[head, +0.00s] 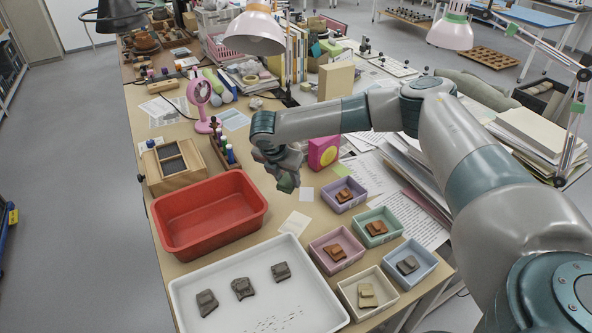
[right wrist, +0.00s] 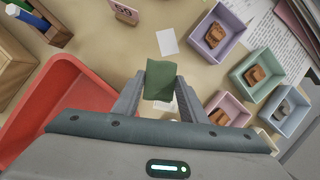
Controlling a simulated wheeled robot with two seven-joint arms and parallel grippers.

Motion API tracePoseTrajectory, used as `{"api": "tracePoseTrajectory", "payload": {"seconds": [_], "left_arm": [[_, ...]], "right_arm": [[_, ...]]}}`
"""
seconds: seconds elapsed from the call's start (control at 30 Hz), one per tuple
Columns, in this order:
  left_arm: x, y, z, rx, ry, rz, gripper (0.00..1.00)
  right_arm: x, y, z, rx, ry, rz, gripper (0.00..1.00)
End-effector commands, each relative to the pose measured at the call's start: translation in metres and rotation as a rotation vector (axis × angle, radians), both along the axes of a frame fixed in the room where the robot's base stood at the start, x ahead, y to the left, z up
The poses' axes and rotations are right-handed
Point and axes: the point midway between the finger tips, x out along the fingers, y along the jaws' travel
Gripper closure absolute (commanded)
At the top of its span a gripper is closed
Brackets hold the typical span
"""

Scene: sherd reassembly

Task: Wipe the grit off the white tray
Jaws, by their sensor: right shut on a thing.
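The white tray (head: 312,287) lies at the front of the table, cut off by the bottom of the head view. Dark grit (head: 280,321) is scattered on its near part. Three grey sherds lie in a row on it: a left one (head: 207,302), a middle one (head: 243,289) and a right one (head: 281,271). My right gripper (head: 287,181) is above the table, beyond the tray and right of the red basin. It is shut on a green piece (right wrist: 161,80), which looks like a sponge or folded cloth. My left gripper is not in view.
A red basin (head: 165,212) stands behind the tray at the left. Several small boxes with sherds stand to the right, including a pink one (head: 320,260) and a lilac one (head: 358,201). A pink fan (head: 203,105) and a wooden block stand farther back.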

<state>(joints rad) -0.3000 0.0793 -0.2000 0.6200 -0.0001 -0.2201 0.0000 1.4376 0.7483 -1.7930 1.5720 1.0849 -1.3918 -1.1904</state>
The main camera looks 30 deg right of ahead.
Motion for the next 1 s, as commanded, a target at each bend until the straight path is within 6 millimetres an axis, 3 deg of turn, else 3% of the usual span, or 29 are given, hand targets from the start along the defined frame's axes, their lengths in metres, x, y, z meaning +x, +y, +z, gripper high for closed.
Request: {"api": "tracePoseTrajectory", "payload": {"seconds": [0.4, 1.0], "left_arm": [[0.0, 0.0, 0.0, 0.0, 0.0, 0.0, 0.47], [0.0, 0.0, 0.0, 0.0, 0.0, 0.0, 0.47]], "right_arm": [[-0.048, 0.068, 0.02, -0.001, 0.0, -0.593, 0.8], [-0.142, 0.136, 0.057, 0.001, 0.001, -1.482, 0.8]]}}
